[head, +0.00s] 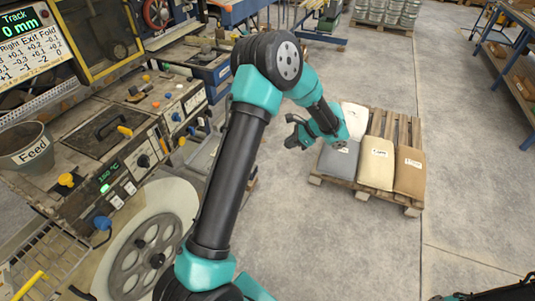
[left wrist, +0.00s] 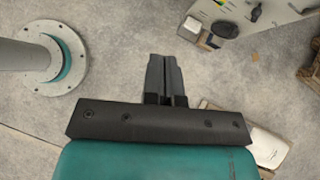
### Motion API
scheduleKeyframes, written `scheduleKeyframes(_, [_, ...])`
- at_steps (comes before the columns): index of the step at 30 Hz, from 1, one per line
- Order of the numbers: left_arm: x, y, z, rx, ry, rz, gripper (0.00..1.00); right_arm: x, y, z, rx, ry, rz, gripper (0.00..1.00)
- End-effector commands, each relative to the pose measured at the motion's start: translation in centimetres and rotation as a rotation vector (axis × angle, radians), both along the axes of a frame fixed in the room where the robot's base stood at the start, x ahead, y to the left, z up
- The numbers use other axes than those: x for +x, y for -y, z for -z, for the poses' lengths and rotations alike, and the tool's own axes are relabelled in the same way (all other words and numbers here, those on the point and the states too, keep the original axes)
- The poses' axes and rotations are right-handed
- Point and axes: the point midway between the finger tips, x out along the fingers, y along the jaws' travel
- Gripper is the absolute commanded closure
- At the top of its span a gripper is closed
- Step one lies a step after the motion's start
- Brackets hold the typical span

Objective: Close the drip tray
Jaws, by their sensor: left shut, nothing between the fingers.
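My left gripper (head: 290,132) hangs in the head view over the open floor, just left of the loaded pallet and right of the machine. It is shut and empty. In the left wrist view its two dark fingers (left wrist: 165,78) lie together above bare concrete. I cannot pick out the drip tray with certainty in either view. My left arm crosses the middle of the head view and hides part of the machine's right side. My right gripper cannot be made out.
The machine with its control panels (head: 150,135) fills the left side, with a feed bucket (head: 26,150) and a large reel (head: 140,245). A wooden pallet (head: 402,130) carries several sacks (head: 378,162). The concrete floor (head: 340,250) in front of the pallet is clear.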

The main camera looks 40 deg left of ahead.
Motion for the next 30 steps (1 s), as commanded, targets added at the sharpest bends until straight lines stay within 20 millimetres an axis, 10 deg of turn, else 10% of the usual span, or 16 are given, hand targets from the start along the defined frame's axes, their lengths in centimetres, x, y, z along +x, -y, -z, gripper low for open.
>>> scheduleKeyframes(30, [-5.9, -8.5, 8.1, -0.002, -0.001, -0.002, 1.00, 0.0, 0.0, 0.0, 0.000, 0.000, 0.000, 1.00])
